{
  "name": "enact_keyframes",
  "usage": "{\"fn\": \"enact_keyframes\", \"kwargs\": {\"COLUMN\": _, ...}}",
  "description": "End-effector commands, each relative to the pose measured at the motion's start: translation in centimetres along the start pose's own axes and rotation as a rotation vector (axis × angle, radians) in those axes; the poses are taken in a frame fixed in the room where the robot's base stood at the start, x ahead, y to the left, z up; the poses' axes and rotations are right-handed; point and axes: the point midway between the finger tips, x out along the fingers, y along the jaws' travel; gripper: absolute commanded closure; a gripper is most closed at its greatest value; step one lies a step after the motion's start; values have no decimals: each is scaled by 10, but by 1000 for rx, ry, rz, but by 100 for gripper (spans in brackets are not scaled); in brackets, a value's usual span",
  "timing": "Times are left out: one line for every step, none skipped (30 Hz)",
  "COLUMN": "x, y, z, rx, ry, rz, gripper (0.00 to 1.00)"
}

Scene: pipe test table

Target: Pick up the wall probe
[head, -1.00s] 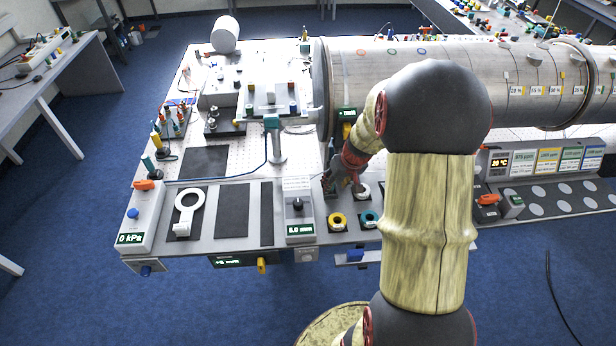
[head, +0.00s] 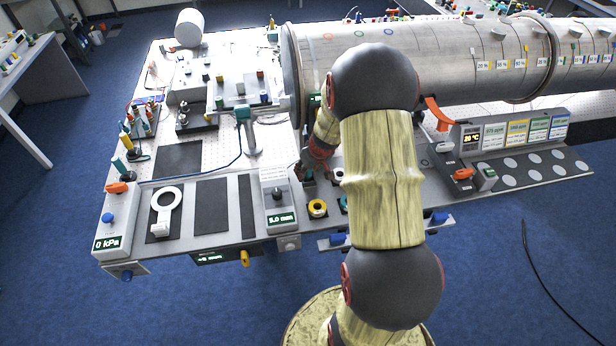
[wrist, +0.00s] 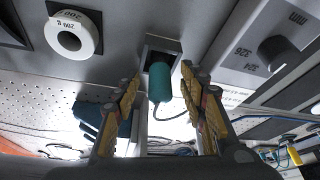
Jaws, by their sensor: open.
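In the wrist view a teal cylinder with a dark end, which looks like the wall probe (wrist: 160,82), stands in a square socket (wrist: 150,46). A thin cable runs near it. My gripper (wrist: 163,78) is open, with one yellow-padded finger on each side of the cylinder; I cannot tell whether either finger touches it. In the head view my gripper (head: 308,172) is low over the table, between the 5.0 mm knob box and the ring holders. My wrist hides most of the probe there.
The 5.0 mm knob box (head: 278,208) stands close left of my gripper; its knob (wrist: 278,54) is at right in the wrist view. A white ring (wrist: 73,35) is close on the other side. A yellow ring (head: 317,208) lies in front. The large pipe (head: 450,60) stands behind.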

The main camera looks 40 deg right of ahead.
Motion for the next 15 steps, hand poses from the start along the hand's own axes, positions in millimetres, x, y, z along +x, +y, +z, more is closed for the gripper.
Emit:
{"fn": "enact_keyframes", "kwargs": {"x": 2, "y": 0, "z": 0, "rx": 0, "ry": 0, "rz": 0, "gripper": 58}}
{"fn": "enact_keyframes", "kwargs": {"x": 2, "y": 0, "z": 0, "rx": 0, "ry": 1, "rz": 0, "gripper": 58}}
{"fn": "enact_keyframes", "kwargs": {"x": 2, "y": 0, "z": 0, "rx": 0, "ry": 1, "rz": 0, "gripper": 58}}
{"fn": "enact_keyframes", "kwargs": {"x": 2, "y": 0, "z": 0, "rx": 0, "ry": 1, "rz": 0, "gripper": 58}}
{"fn": "enact_keyframes", "kwargs": {"x": 2, "y": 0, "z": 0, "rx": 0, "ry": 1, "rz": 0, "gripper": 58}}
{"fn": "enact_keyframes", "kwargs": {"x": 2, "y": 0, "z": 0, "rx": 0, "ry": 1, "rz": 0, "gripper": 58}}
{"fn": "enact_keyframes", "kwargs": {"x": 2, "y": 0, "z": 0, "rx": 0, "ry": 1, "rz": 0, "gripper": 58}}
{"fn": "enact_keyframes", "kwargs": {"x": 2, "y": 0, "z": 0, "rx": 0, "ry": 1, "rz": 0, "gripper": 58}}
{"fn": "enact_keyframes", "kwargs": {"x": 2, "y": 0, "z": 0, "rx": 0, "ry": 1, "rz": 0, "gripper": 61}}
{"fn": "enact_keyframes", "kwargs": {"x": 2, "y": 0, "z": 0, "rx": 0, "ry": 1, "rz": 0, "gripper": 62}}
{"fn": "enact_keyframes", "kwargs": {"x": 2, "y": 0, "z": 0, "rx": 0, "ry": 0, "rz": 0, "gripper": 64}}
{"fn": "enact_keyframes", "kwargs": {"x": 2, "y": 0, "z": 0, "rx": 0, "ry": 0, "rz": 0, "gripper": 66}}
{"fn": "enact_keyframes", "kwargs": {"x": 2, "y": 0, "z": 0, "rx": 0, "ry": 0, "rz": 0, "gripper": 68}}
{"fn": "enact_keyframes", "kwargs": {"x": 2, "y": 0, "z": 0, "rx": 0, "ry": 0, "rz": 0, "gripper": 70}}
{"fn": "enact_keyframes", "kwargs": {"x": 2, "y": 0, "z": 0, "rx": 0, "ry": 0, "rz": 0, "gripper": 72}}
